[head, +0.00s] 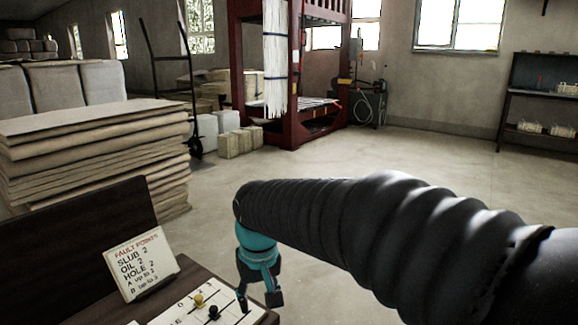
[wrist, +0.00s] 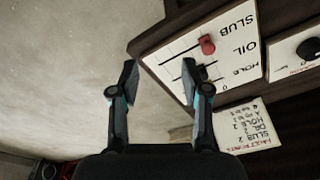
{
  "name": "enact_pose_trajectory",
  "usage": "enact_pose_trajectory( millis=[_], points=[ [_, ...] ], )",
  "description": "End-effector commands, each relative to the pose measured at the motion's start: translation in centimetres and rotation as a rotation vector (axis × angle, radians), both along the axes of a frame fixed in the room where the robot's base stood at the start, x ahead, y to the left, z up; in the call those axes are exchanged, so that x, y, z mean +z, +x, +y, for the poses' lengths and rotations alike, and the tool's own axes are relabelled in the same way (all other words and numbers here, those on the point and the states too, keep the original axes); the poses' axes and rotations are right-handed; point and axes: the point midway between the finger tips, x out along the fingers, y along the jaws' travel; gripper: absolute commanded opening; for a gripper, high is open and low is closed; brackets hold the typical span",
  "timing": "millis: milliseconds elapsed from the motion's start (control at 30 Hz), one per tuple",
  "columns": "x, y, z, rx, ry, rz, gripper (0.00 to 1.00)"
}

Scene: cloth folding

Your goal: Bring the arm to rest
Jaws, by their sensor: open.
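My gripper (head: 260,301) hangs at the end of my arm, pointing down, beside the right edge of the dark desk (head: 215,268) in the head view. Its two fingers stand apart with nothing between them. The board carries a red knob (wrist: 207,45) there, and a dark knob partly behind the finger.
A fault points card (head: 140,262) stands on the desk. A yellow knob (head: 198,300) and a black knob (head: 213,312) sit on the board below it. Stacked cloth (head: 100,150) rises behind. A red frame (head: 295,75) stands farther back. The floor (head: 440,160) on the right is clear.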

Motion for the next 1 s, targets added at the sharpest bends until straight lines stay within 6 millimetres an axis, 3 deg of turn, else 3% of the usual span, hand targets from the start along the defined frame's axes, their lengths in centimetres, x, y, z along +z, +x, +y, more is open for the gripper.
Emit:
enact_pose_trajectory(
  millis=[33,200,500,733,900,1000],
  points=[
    [0.7,-1.0,-2.0,-0.013,0.008,-0.019,0.47],
    [1.4,-4.3,-7.6,-0.052,0.025,-0.079,0.47],
    [2.2,-10.7,-15.6,-0.180,0.046,-0.191,0.47],
    [3.4,-14.8,-19.9,-0.312,0.057,-0.280,0.47],
    [5.6,-15.6,-21.5,-0.380,0.063,-0.355,0.47],
    [5.9,-15.7,-21.9,-0.400,0.061,-0.363,0.47]
  ],
)
